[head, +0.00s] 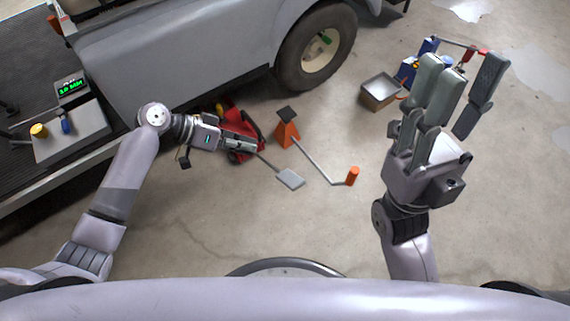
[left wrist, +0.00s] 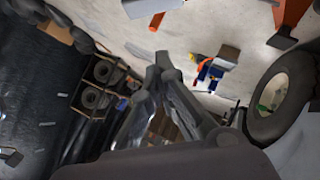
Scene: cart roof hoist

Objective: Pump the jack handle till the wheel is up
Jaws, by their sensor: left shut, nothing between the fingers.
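The grey cart's wheel (head: 318,45) has a dark tyre and pale hub at the upper middle of the head view; it also shows at the right of the left wrist view (left wrist: 280,97). A red jack (head: 252,128) lies on the floor below the cart body, partly hidden by my left arm. A thin grey rod with a flat grey pad (head: 290,179) runs out from beside my gripper. My left gripper (head: 256,144) is shut and empty, over the jack; I cannot tell whether it touches it. My right gripper (head: 464,68) is open and raised at the right, apart from the jack.
An orange block (head: 287,133) stands right of the jack, near a bent rod with an orange end (head: 352,176). An open tray (head: 381,92) and a blue item (head: 408,70) stand behind my right gripper. A lit green readout (head: 71,88) is at left.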

